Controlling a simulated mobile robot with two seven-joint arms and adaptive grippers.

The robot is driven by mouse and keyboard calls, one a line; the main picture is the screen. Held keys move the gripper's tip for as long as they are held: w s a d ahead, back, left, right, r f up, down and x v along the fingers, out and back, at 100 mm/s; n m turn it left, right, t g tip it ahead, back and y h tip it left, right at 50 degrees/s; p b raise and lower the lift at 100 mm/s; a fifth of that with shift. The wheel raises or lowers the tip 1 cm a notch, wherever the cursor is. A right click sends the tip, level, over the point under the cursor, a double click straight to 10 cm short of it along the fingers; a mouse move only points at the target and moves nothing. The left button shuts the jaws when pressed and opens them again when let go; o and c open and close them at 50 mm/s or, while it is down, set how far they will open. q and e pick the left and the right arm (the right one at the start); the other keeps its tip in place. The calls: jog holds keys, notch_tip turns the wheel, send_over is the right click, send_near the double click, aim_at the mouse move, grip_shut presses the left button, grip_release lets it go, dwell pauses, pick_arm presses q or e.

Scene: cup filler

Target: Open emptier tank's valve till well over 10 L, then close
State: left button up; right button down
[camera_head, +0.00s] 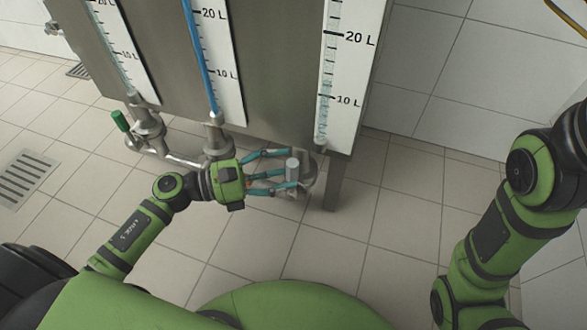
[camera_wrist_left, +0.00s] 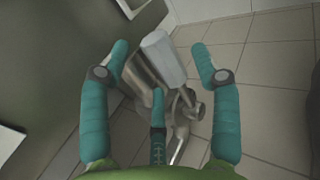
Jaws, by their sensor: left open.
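A steel tank unit (camera_head: 275,50) carries three scales with sight tubes. The middle tube (camera_head: 197,55) shows blue liquid up past 20 L. The right tube (camera_head: 325,95) looks clear, with no blue seen. The left tube (camera_head: 108,45) shows no clear blue. My left gripper (camera_head: 293,170) is open at the valve under the right scale, its fingers spread around the pale grey valve handle (camera_head: 292,165).
The left valve has a green handle (camera_head: 120,121). A steel pipe (camera_head: 180,160) runs between the valves, partly behind my left gripper. A tank leg (camera_head: 332,185) stands right of the gripper. The tiled floor (camera_head: 400,220) is clear there. A floor grate (camera_head: 25,178) lies at the left.

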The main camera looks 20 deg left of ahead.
pick_arm(q)
jog(key=shift+x, duration=1.2)
jog(key=shift+c, duration=0.4)
grip_shut()
